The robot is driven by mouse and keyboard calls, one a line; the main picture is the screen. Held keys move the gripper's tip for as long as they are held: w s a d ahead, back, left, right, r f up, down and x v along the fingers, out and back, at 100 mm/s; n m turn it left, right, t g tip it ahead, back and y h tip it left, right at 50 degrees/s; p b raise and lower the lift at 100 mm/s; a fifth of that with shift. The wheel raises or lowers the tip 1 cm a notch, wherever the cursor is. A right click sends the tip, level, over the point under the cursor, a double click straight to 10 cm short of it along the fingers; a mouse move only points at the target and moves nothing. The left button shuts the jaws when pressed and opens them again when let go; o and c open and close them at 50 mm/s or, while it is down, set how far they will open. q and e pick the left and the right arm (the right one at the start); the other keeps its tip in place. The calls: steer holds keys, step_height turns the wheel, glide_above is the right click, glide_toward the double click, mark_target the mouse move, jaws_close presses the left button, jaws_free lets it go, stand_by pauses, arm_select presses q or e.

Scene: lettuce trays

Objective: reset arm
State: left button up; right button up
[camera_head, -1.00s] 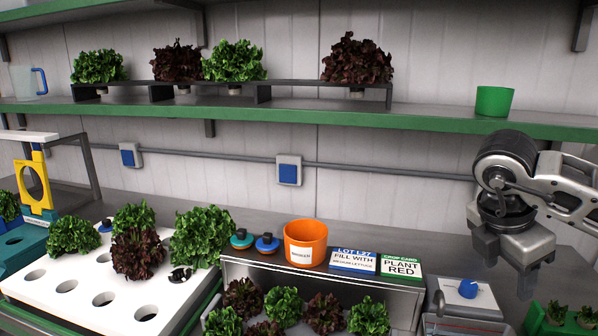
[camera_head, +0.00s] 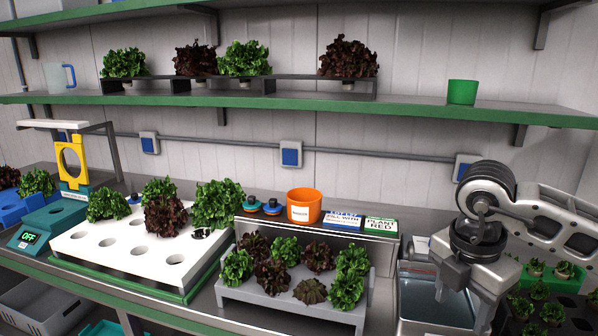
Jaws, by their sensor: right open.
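My right gripper (camera_head: 463,297) hangs at the right side of the head view, above a steel basin (camera_head: 416,294). Its jaws point down and are open, and nothing shows between them. My right arm comes in from the right edge. My left gripper is not in view. A white tray (camera_head: 84,246) with round holes holds several green and red lettuces at left. A grey rack (camera_head: 286,306) at the centre front holds several more lettuces.
An orange pot (camera_head: 304,206) stands behind the rack, beside a blue card (camera_head: 343,220) and a green card (camera_head: 381,225). A green-edged shelf (camera_head: 300,106) carries lettuces and a green cup (camera_head: 461,92). A dark seedling tray (camera_head: 570,312) lies at far right. A scale (camera_head: 35,240) reads OFF.

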steer(key=s+a+f+n+g+y, duration=0.25)
steer(key=s+a+y, duration=0.2)
steer(key=a, duration=0.55)
steer(key=s+a+f+n+g+y, duration=0.1)
steer(key=s+a+f+n+y, duration=0.3)
steer(key=a, duration=0.5)
steer(key=a+r+m+t+y, duration=0.25)
steer(key=a+r+y, duration=0.55)
steer(key=y, duration=0.4)
steer(key=w+d+f+m+t+h, duration=0.3)
steer(key=d+f+m+t+h, duration=0.2)
steer(key=f+m+t, duration=0.35)
steer(key=w+d+f+m+t+h, duration=0.3)
steer(key=d+f+m+t+h, duration=0.25)
steer(key=m+t, duration=0.5)
steer(key=s+d+f+m+g+h, duration=0.2)
steer(key=s+d+f+g+h, duration=0.1)
steer(key=s+f, duration=0.3)
steer(key=s+d+f+m+g+h, duration=0.3)
steer(key=s+f+g, duration=0.2)
steer(key=f, duration=0.6)
steer(key=shift+s+g, duration=0.3)
steer(key=shift+s, duration=0.65)
